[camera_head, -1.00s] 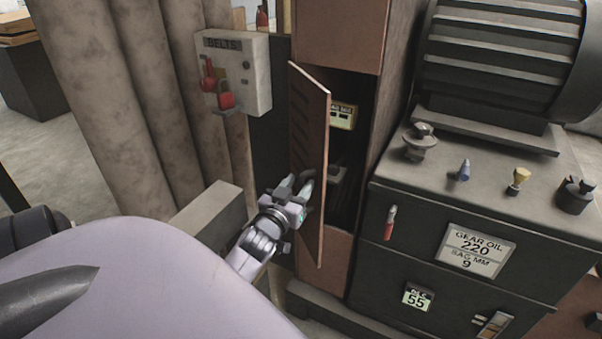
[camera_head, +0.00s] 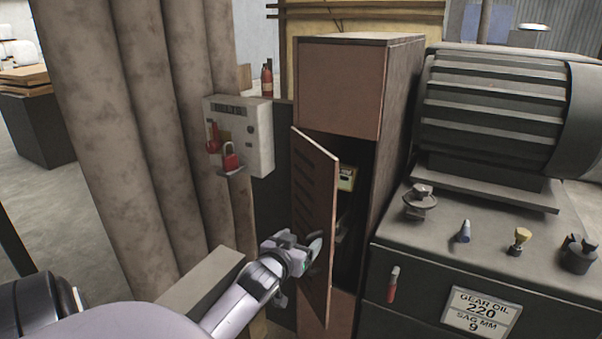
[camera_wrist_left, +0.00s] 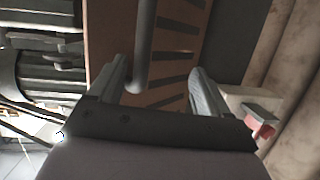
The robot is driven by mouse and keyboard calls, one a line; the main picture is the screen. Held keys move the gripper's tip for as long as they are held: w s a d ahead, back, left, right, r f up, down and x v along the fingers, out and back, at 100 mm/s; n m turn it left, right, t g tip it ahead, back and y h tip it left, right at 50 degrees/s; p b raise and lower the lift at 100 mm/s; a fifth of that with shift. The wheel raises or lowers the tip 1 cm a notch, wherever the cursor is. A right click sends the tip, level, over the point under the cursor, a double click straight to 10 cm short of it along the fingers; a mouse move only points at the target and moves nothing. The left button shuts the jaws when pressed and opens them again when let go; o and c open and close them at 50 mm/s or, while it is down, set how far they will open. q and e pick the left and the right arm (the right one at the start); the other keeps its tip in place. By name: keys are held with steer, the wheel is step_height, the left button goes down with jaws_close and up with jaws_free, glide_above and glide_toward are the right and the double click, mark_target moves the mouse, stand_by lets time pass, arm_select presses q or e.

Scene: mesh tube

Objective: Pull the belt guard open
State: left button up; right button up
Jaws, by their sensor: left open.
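The belt guard is a brown hinged door (camera_head: 313,190) with dark slots on the front of a tall brown cabinet. It stands partly open, with the dark inside showing past its right edge. In the left wrist view the slotted guard (camera_wrist_left: 182,45) lies in front of my gripper. A grey handle bar (camera_wrist_left: 143,45) on it runs down between the two fingers, nearer the left one. My left gripper (camera_head: 303,250) is open at the guard's lower outer face, its fingers (camera_wrist_left: 158,75) apart on either side of the bar. My right gripper is not in view.
A box with red locks (camera_head: 245,135) hangs left of the cabinet, beside thick pipes (camera_head: 110,110). A ribbed motor (camera_head: 495,110) sits on a dark machine base (camera_head: 420,265) to the right. A yellow-labelled item (camera_head: 347,178) shows inside the cabinet.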

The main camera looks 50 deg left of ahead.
arm_select(q)
steer(key=o, duration=0.4)
step_height(320, 180, up, 18)
steer(key=t+y, duration=0.1)
steer(key=t, duration=0.2)
steer(key=shift+d+f, duration=0.15)
steer(key=shift+d, duration=0.05)
steer(key=shift+r+p, duration=0.3)
steer(key=shift+r, duration=0.15)
steer(key=f+g, duration=0.1)
steer(key=f, duration=0.4)
steer(key=w+f+g, duration=0.1)
steer(key=f, duration=0.5)
steer(key=a+f+g+h, duration=0.1)
steer(key=f+g, duration=0.1)
steer(key=f, duration=0.4)
steer(key=shift+w, duration=0.35)
steer(key=c, duration=0.4)
steer(key=shift+s+d+r, duration=0.15)
steer(key=shift+s+r, duration=0.1)
steer(key=shift+c, duration=1.2)
steer(key=s+f+p, duration=0.1)
steer(key=s, duration=0.7)
